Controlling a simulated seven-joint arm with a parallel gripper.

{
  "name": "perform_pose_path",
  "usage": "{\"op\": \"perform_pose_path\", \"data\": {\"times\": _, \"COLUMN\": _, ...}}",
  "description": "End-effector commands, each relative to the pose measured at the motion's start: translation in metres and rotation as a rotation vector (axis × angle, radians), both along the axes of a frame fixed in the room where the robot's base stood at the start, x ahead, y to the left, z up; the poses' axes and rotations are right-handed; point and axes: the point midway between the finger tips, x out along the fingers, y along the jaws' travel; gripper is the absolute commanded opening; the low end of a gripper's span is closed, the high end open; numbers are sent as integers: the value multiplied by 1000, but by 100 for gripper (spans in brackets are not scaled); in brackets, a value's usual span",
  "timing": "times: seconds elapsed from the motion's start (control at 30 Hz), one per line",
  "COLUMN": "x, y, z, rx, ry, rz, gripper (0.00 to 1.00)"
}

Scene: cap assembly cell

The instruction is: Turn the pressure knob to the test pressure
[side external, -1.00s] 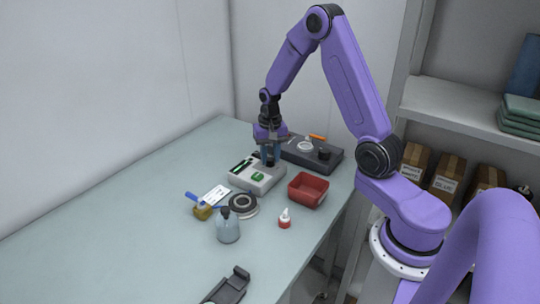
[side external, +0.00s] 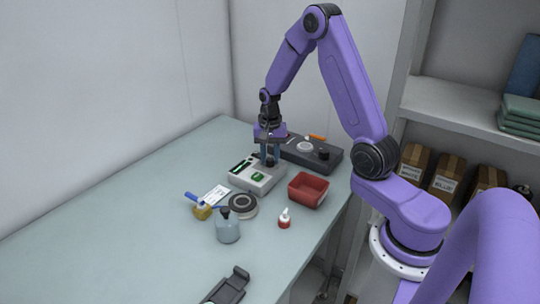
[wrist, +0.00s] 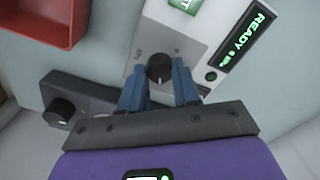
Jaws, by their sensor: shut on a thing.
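The pressure tester (side external: 250,184) is a pale box on the bench. In the wrist view its grey panel (wrist: 147,45) carries a black knob (wrist: 159,68) with a white pointer line, and its screen (wrist: 243,37) reads READY in green. My gripper (wrist: 160,78) points down over the box with its blue fingers on either side of the knob, shut on it. The pointer line faces toward my gripper's palm. In the side view my gripper (side external: 269,160) mostly hides the knob. Scale marks around the knob are too blurred to read.
A dark box (side external: 327,168) with its own black knob stands just behind the tester. A red bin (side external: 308,190) sits close on the right. A bottle (side external: 228,230), a round grey part (side external: 243,206) and a small red-based bottle (side external: 285,219) stand nearer. The left bench is clear.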

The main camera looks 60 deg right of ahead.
Motion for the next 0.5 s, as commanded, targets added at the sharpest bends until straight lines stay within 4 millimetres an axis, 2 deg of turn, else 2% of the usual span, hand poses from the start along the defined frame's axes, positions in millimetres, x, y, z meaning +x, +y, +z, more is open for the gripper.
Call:
{"op": "perform_pose_path", "data": {"times": 0.03, "x": 0, "y": 1, "z": 0, "rx": 2, "ry": 1, "rz": -2, "gripper": 34}}
{"op": "perform_pose_path", "data": {"times": 0.1, "x": 0, "y": 1, "z": 0, "rx": 2, "ry": 1, "rz": -2, "gripper": 57}}
{"op": "perform_pose_path", "data": {"times": 0.5, "x": 0, "y": 0, "z": 5, "rx": 1, "ry": -1, "rz": 0, "gripper": 57}}
